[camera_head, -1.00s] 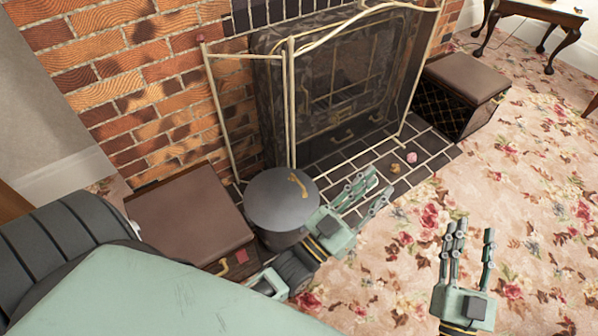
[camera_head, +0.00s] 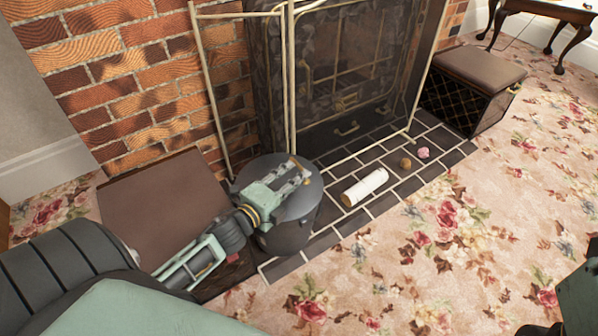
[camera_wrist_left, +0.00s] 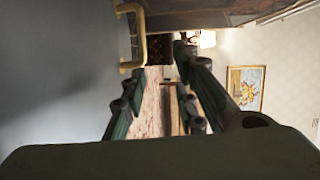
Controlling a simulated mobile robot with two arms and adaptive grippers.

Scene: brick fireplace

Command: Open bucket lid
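The dark grey bucket (camera_head: 287,236) stands on the dark tiled hearth, upright, with its round grey lid (camera_head: 254,172) on top, closed. The lid's brass handle (camera_head: 304,167) is partly covered by my left gripper (camera_head: 298,177), which lies low over the lid. In the left wrist view the lid (camera_wrist_left: 60,70) fills the left side, with the brass handle (camera_wrist_left: 130,40) just past the tip of the left finger. My left gripper's fingers (camera_wrist_left: 165,95) are apart, with nothing between them. Only a piece of my right arm or gripper shows at the right edge, its fingers out of sight.
A brown-topped box (camera_head: 160,205) stands left of the bucket. The fireplace screen (camera_head: 290,80) is close behind it. A white cylinder (camera_head: 364,187), a brown lump (camera_head: 406,163) and a pink lump (camera_head: 423,153) lie on the hearth. A second box (camera_head: 480,65) stands farther right; the carpet is clear.

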